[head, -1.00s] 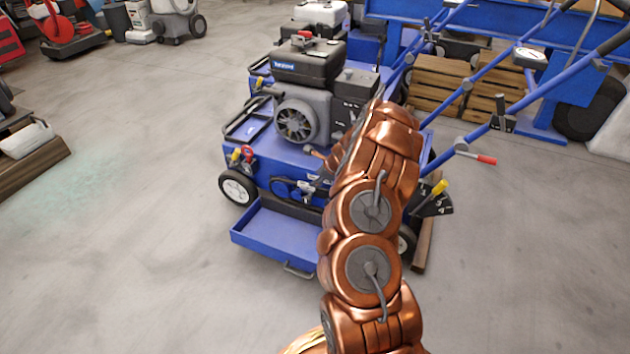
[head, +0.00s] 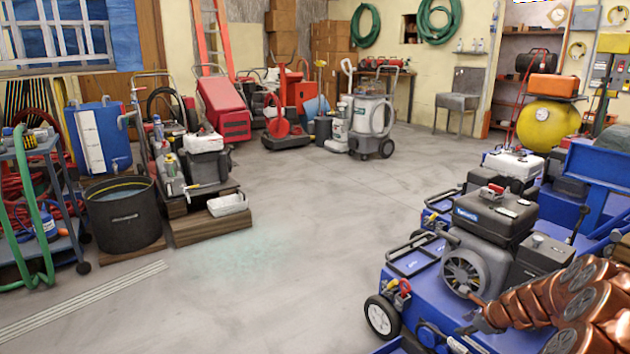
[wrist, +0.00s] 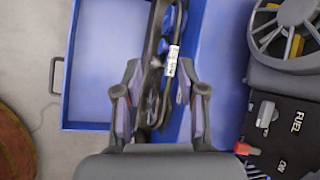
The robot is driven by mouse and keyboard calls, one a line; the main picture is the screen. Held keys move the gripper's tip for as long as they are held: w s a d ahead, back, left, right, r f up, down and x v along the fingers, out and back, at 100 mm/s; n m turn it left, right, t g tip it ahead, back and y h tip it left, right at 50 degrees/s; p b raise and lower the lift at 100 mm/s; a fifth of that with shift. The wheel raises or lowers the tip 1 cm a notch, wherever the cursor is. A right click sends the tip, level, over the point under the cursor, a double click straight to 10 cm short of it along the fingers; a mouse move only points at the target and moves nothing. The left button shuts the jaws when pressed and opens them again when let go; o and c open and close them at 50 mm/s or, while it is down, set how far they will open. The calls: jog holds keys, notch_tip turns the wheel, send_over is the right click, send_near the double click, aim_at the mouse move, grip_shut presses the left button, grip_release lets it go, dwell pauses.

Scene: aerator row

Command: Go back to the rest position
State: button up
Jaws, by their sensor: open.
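My gripper shows in the wrist view (wrist: 160,88) with its two fingers spread apart and nothing held between them. It hangs over the front of a blue aerator (head: 410,300). Beyond the fingers are a dark part with a white label (wrist: 171,62) and a blue tray (wrist: 100,105). I cannot tell from this view whether the fingertips touch the dark part. In the head view my copper arm reaches in at the lower right, beside the engine (head: 490,255), and the gripper end is hard to make out there.
More blue machines stand behind the aerator on the right. A black fabric tub (head: 124,215), a tool cart (head: 40,200) and a wooden pallet (head: 212,225) stand at the left. A wheeled grey machine (head: 370,122) is at the back. The concrete floor (head: 310,240) between is clear.

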jog(key=s+a+r+n+g+y+p, duration=0.1)
jog(key=s+a+r+n+y+p, duration=0.15)
jog(key=a+r+n+p, duration=0.85)
jog(key=s+a+r+n+g+p, duration=0.1)
jog(key=s+a+r+g+p, duration=0.15)
jog(key=s+a+r, duration=0.5)
jog(key=s+a+r+n+g+p, duration=0.1)
jog(key=s+a+r+n+p, duration=0.15)
jog(key=a+r, duration=0.85)
jog(key=s+a+r+n+g+h+p, duration=0.15)
jog(key=s+r+n+p, duration=0.35)
jog(key=s+r+p, duration=0.65)
jog(key=s+d+r+n+g+h+p, duration=0.1)
jog(key=s+r+n+p, duration=0.2)
jog(key=s+r, duration=0.5)
jog(key=s+d+r+n+g+h+p, duration=0.1)
jog(key=s+r+p, duration=0.5)
jog(key=s, duration=0.6)
jog(key=shift+s+d+r+n+g+h, duration=0.35)
jog(key=shift+d+r+n+h, duration=0.3)
jog(key=shift+r+n, duration=0.45)
jog(key=shift+d+f, duration=0.1)
jog(key=shift+f, duration=0.05)
